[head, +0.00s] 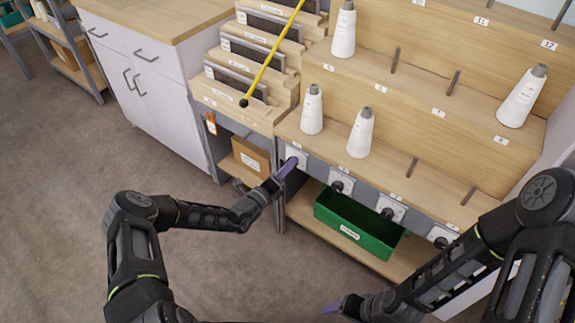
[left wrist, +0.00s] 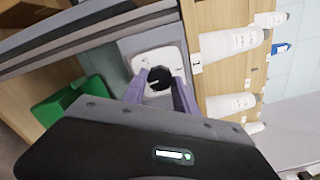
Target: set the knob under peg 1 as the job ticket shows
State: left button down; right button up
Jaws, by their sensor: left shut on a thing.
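The knob under peg 1 (left wrist: 160,78) is dark and round on a white plate with small marks. A light line shows on it, but I cannot read its setting. My left gripper (head: 288,168) reaches this knob at the left end of the grey rail; its purple fingers (left wrist: 160,92) are on both sides of the knob, shut on it. A white cone (head: 312,111) stands on the shelf above. My right gripper (head: 334,309) is low at the bottom edge, away from the rack; its fingers are partly hidden. An orange and white tag (head: 211,123) hangs at the left; its writing is unreadable.
More knobs (head: 341,187) follow to the right along the rail. A green bin (head: 357,221) sits on the shelf below. A second cone (head: 360,133) stands nearby. A yellow rod (head: 272,54) with a black tip crosses the stepped wooden holder. Open floor lies to the left.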

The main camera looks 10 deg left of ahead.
pick_arm(q)
jog(key=shift+f+m+p, duration=0.1)
jog(key=shift+m+p, duration=1.7)
jog(key=shift+m, duration=4.8)
jog(key=c, duration=1)
grip_release()
jog(key=shift+o, duration=0.2)
jog(key=v, duration=0.8)
